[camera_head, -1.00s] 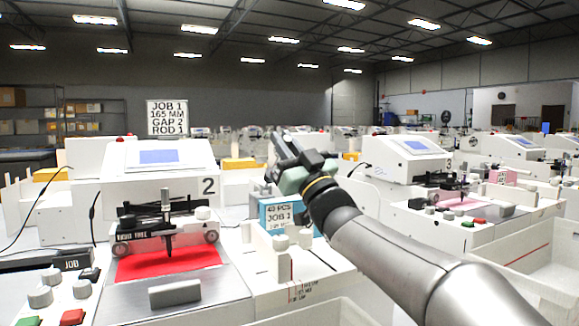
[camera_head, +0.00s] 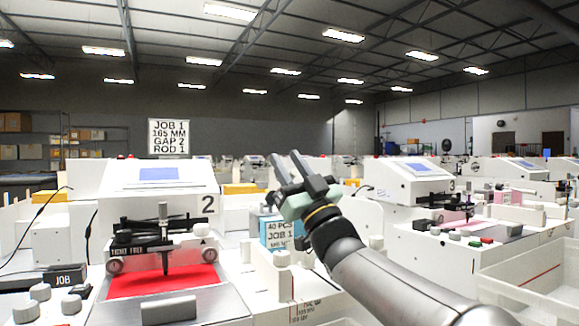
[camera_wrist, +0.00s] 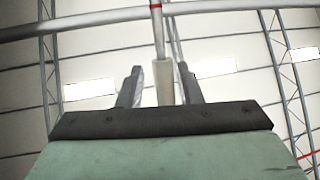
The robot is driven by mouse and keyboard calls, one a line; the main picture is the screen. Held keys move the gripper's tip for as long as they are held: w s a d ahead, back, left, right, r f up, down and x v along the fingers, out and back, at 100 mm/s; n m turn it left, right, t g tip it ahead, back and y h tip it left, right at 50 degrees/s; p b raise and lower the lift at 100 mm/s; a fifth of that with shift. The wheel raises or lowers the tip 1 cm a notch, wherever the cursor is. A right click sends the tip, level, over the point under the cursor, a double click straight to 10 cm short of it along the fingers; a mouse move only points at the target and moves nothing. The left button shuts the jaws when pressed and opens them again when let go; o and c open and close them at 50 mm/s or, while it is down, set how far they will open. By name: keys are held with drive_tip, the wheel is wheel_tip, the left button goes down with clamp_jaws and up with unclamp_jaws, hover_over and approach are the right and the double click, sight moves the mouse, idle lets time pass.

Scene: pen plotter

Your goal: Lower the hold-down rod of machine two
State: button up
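Machine two (camera_head: 120,203), marked 2, is a white plotter at the left with a small screen. I cannot tell which part is the hold-down rod. My gripper (camera_head: 284,165) is raised in the air right of machine two, fingers pointing up and apart. In the wrist view the fingers (camera_wrist: 161,85) are also apart; a pale upright shape shows between them, its distance unclear.
A blue box (camera_head: 282,233) reading "40 PCS JOB 1" stands behind my arm. A sign (camera_head: 169,136) reads JOB 1, 165 MM, GAP 2, ROD 1. Machine three (camera_head: 405,177) is at the right. Several grey knobs and a JOB box (camera_head: 62,280) are at lower left.

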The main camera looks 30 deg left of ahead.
idle(0.3)
drive_tip(key=s+d+f, duration=0.2)
drive_tip(key=d, duration=0.5)
drive_tip(key=s+d+f, duration=0.1)
drive_tip(key=s+d, duration=0.1)
drive_tip(key=d, duration=0.6)
drive_tip(key=shift+f, duration=0.35)
